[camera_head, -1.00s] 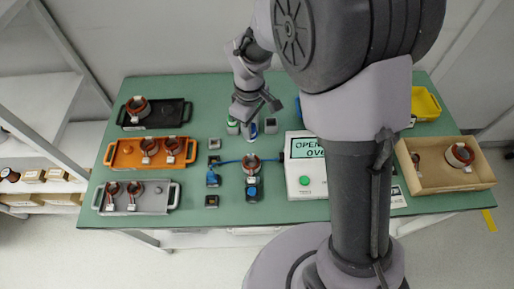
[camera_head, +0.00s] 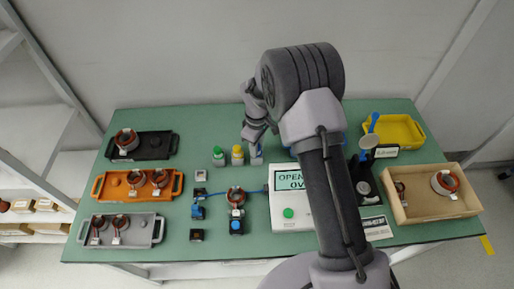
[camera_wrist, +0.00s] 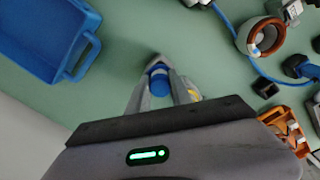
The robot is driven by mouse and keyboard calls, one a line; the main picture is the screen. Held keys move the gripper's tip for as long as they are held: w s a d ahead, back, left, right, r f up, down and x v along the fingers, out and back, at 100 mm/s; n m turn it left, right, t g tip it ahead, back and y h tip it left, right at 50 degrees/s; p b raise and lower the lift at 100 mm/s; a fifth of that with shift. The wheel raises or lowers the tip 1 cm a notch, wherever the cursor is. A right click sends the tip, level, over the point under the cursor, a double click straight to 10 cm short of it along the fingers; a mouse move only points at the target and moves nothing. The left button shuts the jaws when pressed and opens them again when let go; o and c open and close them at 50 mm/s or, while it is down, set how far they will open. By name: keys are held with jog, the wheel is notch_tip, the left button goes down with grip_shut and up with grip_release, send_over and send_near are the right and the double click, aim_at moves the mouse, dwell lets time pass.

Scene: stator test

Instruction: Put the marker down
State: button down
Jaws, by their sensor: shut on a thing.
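The blue marker (camera_wrist: 159,84) is between the two fingers of my gripper (camera_wrist: 160,72) in the wrist view, and the gripper is shut on it. In the head view, my gripper (camera_head: 255,144) is low over the back middle of the table, with the blue marker (camera_head: 256,160) below it. A yellow-capped marker (camera_head: 237,153) and a green-capped marker (camera_head: 218,154) stand just to its left. I cannot tell whether the blue marker's foot touches a holder or the table.
A test box with a screen (camera_head: 291,210) stands in front to the right. Black (camera_head: 154,146), orange (camera_head: 111,186) and grey (camera_head: 141,233) trays are at left. A blue bin (camera_wrist: 38,62) shows in the wrist view. A wooden crate (camera_head: 429,212) and yellow bin (camera_head: 399,123) are at right.

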jog(key=shift+f, duration=0.3)
jog(key=c, duration=1.1)
grip_release()
jog(key=shift+c, duration=0.2)
jog(key=s+d+r+m+t+y+p, duration=0.1)
jog(key=s+d+r+m+p, duration=0.2)
jog(key=r, duration=1.2)
jog(key=s+d+r+m+t, duration=0.1)
jog(key=s+r+m, duration=0.3)
jog(key=r, duration=1)
jog(key=s+d+r+m+t, duration=0.1)
jog(key=s+r+m, duration=0.1)
jog(key=s, duration=0.5)
jog(key=s+d+r+m+t, duration=0.1)
jog(key=s+r+m, duration=0.1)
jog(key=s+m, duration=0.2)
jog(key=s+d+r+m+t+y, duration=0.1)
jog(key=s+r+m, duration=0.1)
jog(key=s, duration=0.9)
jog(key=shift+r+m+t, duration=0.25)
jog(key=shift+m+t, duration=0.15)
